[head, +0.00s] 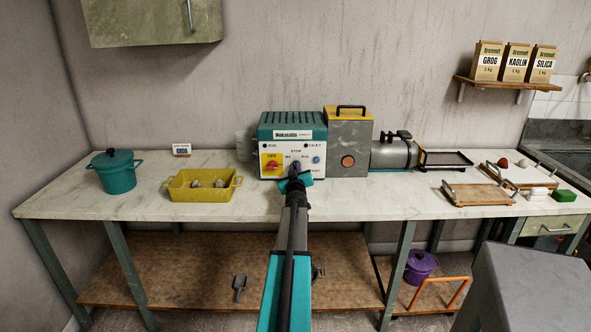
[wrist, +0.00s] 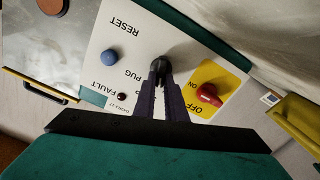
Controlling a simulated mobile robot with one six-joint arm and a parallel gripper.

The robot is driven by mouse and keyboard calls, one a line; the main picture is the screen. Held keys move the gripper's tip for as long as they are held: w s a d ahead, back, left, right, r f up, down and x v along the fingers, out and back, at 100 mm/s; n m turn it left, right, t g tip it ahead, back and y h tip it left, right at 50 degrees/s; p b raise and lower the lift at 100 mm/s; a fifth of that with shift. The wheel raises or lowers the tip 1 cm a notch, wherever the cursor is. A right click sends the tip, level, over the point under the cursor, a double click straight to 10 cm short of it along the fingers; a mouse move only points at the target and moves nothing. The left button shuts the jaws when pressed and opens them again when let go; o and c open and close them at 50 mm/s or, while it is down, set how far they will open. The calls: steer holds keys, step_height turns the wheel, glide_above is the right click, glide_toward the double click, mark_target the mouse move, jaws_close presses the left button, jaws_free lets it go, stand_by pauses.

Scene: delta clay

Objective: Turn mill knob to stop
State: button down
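The mill's control box (head: 292,133) is teal with a white front panel and stands on the bench. The dark mill knob (wrist: 159,65) sits in the panel's middle, below the STOP label in the head view (head: 296,164). My gripper (wrist: 161,74) reaches the panel from the front. Its two dark fingers are close together, with their tips at the knob's sides, and look shut on it. The fingers partly hide the knob, so I cannot tell which label it points to.
A red switch (wrist: 208,95) on a yellow plate and a blue RESET button (wrist: 110,57) flank the knob closely. A yellow tray (head: 190,193) and teal pot (head: 115,176) stand left on the bench. The grey mill housing (head: 348,134) adjoins the box on the right.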

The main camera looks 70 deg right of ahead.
steer(key=shift+r+p, duration=0.1)
steer(key=shift+p, duration=0.2)
steer(key=shift+s+d+m+p, duration=0.1)
steer(key=shift+s+m+p, duration=0.05)
steer(key=shift+m+p, duration=0.95)
steer(key=shift+s+m+p, duration=0.15)
steer(key=shift+m+p, duration=0.85)
steer(key=shift+p, duration=0.05)
steer(key=c, duration=1.8)
jaws_free()
steer(key=b+v, duration=0.1)
steer(key=v, duration=1.2)
steer(key=shift+a+b, duration=0.35)
steer(key=shift+a, duration=0.05)
